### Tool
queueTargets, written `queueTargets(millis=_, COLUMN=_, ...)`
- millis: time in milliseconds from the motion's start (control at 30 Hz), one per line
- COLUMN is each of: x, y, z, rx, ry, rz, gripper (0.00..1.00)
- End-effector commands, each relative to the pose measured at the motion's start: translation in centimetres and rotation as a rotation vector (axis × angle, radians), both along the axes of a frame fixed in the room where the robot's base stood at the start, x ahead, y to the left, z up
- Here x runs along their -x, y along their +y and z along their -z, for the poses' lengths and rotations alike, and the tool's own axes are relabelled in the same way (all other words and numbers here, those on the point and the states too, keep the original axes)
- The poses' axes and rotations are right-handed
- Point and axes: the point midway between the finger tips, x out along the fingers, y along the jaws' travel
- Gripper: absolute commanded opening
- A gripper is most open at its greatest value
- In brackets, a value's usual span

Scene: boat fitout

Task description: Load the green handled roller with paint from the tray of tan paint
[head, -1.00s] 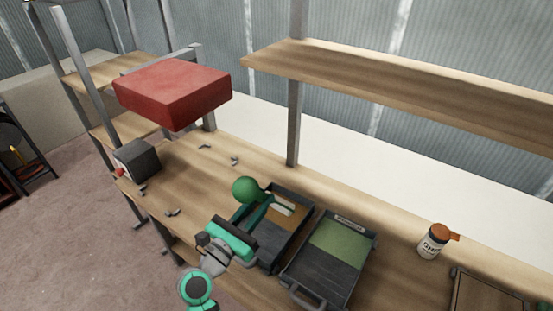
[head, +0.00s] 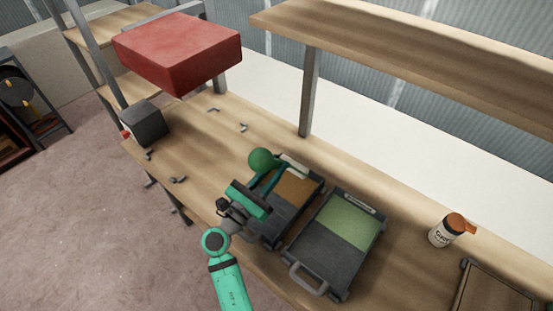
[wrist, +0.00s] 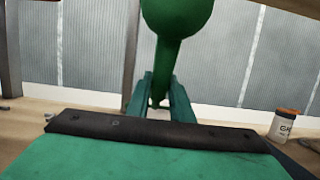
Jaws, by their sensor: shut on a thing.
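The green roller handle (head: 263,160) is clamped in my gripper (head: 272,180), which is shut on it. Its rounded green end also fills the upper middle of the wrist view (wrist: 178,20), between the fingers (wrist: 160,95). The pale roller sleeve (head: 293,166) shows just right of the handle, over the far end of the tan paint tray (head: 312,203). Tan paint (head: 296,187) covers that tray's far half. My arm hides part of its near left side. I cannot tell whether the sleeve touches the paint.
A tray of green paint (head: 352,232) stands close on the right. A white bottle with an orange cap (head: 450,231) is farther right. A red block (head: 178,52) hangs over the bench's left part, and a wooden shelf (head: 400,55) overhangs the back. Small metal pieces (head: 178,179) lie on the left.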

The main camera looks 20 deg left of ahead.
Motion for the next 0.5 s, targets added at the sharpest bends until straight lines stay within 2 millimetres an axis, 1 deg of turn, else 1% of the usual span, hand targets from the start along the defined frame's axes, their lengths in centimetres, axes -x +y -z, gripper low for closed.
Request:
queueTargets(millis=33, x=0.0, y=0.0, z=0.7, rx=0.003, ry=0.002, rz=0.001, gripper=0.0)
queueTargets(millis=300, x=-0.1, y=-0.2, z=3.8, rx=0.002, ry=0.002, rz=0.005, gripper=0.0)
queueTargets(millis=500, x=-0.1, y=-0.3, z=5.5, rx=0.002, ry=0.001, rz=0.006, gripper=0.0)
